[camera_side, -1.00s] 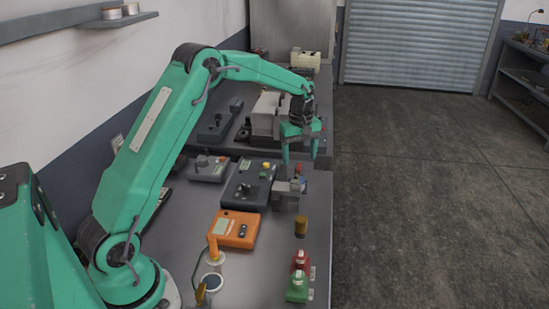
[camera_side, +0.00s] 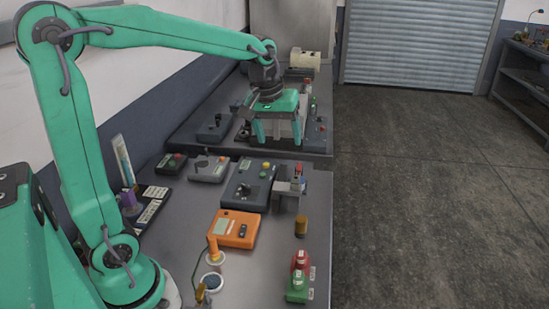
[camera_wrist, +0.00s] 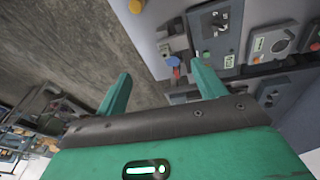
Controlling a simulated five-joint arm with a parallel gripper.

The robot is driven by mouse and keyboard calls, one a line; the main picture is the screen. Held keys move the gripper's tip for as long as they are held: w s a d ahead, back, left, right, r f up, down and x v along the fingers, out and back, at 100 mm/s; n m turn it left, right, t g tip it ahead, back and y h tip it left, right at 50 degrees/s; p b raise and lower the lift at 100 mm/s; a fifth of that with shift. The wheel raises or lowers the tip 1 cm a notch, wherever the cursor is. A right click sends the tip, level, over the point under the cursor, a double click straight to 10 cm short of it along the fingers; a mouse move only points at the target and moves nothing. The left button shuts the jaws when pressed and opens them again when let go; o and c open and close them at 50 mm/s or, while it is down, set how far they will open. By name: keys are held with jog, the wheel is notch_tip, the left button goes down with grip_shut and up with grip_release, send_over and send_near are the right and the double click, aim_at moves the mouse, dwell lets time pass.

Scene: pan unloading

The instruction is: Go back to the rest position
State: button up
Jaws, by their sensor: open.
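My gripper (camera_side: 278,132) hangs above the back part of the bench in the side view, with its green fingers apart and pointing down. In the wrist view my gripper (camera_wrist: 162,88) shows two spread fingers with nothing between them. The pan cannot be made out in either view. A grey fixture with a red top (camera_side: 291,183) stands on the bench in front of my gripper, apart from it.
The grey bench (camera_side: 170,270) holds a dark control box (camera_side: 247,187), an orange meter (camera_side: 234,229), a brown cylinder (camera_side: 301,226), and red (camera_side: 300,261) and green (camera_side: 296,287) bottles. A cream machine (camera_side: 304,58) stands at the back. Open floor (camera_side: 430,190) lies to the right.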

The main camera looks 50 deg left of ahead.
jog(key=s+d+m+t, duration=0.1)
jog(key=s+d+m, duration=0.1)
jog(key=s, duration=0.6)
jog(key=s+d+m+t, duration=0.1)
jog(key=s+d+m, duration=0.2)
jog(key=s, duration=0.6)
jog(key=shift+s+f+m+t, duration=0.2)
jog(key=shift+f+m+t, duration=0.15)
jog(key=shift+m, duration=0.85)
